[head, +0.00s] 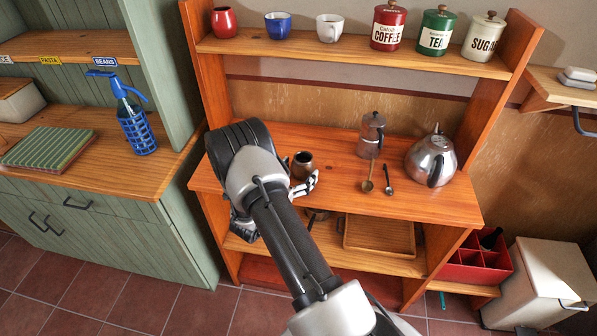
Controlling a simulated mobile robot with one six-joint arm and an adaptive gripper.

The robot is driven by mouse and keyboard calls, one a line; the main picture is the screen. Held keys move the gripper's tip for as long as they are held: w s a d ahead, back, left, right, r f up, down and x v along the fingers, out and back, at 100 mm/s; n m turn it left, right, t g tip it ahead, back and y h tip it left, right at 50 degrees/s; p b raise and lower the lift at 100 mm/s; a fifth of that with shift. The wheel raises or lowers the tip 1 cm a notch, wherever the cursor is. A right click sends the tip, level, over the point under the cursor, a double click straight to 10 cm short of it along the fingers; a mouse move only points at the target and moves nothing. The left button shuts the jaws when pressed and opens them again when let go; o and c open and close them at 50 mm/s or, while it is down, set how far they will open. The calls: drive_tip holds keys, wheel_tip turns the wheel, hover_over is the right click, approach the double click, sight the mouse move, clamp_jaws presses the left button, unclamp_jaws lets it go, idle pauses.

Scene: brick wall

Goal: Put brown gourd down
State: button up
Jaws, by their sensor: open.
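The brown gourd (303,160), a small dark cup-like vessel, appears upright on the middle shelf of the orange wooden rack (335,140). My gripper (306,178) is open right at the gourd, with a finger showing at its lower right. My arm comes in from the bottom of the picture and hides the other finger and part of the shelf. I cannot tell whether a finger still touches the gourd.
A moka pot (371,134), two spoons (368,180) and a steel kettle (431,160) stand or lie to the right. Cups and canisters (388,26) line the upper shelf. A wooden tray (380,236) is below. The shelf between gourd and spoons is free.

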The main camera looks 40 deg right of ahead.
drive_tip(key=f+p+v, duration=0.1)
drive_tip(key=p+v, duration=0.1)
drive_tip(key=v, duration=1)
drive_tip(key=w+a+r+n+t+y, duration=0.2)
drive_tip(key=w+a+r+t+y, duration=0.2)
drive_tip(key=w+a+r+y, duration=0.55)
drive_tip(key=s+a+r+n+t+y, duration=0.1)
drive_tip(key=a+r+n+y, duration=0.2)
drive_tip(key=a+r, duration=0.3)
drive_tip(key=s+a+r+n+y, duration=0.1)
drive_tip(key=a+r+n+y, duration=0.15)
drive_tip(key=r, duration=0.55)
drive_tip(key=s+a+r+n+g+y, duration=0.1)
drive_tip(key=s+a+r+n+y, duration=0.15)
drive_tip(key=s, duration=0.35)
drive_tip(key=s+a+r+n+g+y, duration=0.1)
drive_tip(key=s+a+r, duration=0.15)
drive_tip(key=s, duration=0.45)
drive_tip(key=s+d+n+g+h, duration=0.2)
drive_tip(key=s+d+n+g, duration=0.1)
drive_tip(key=s, duration=1.6)
drive_tip(key=shift+d+g, duration=0.35)
drive_tip(key=shift+g, duration=0.05)
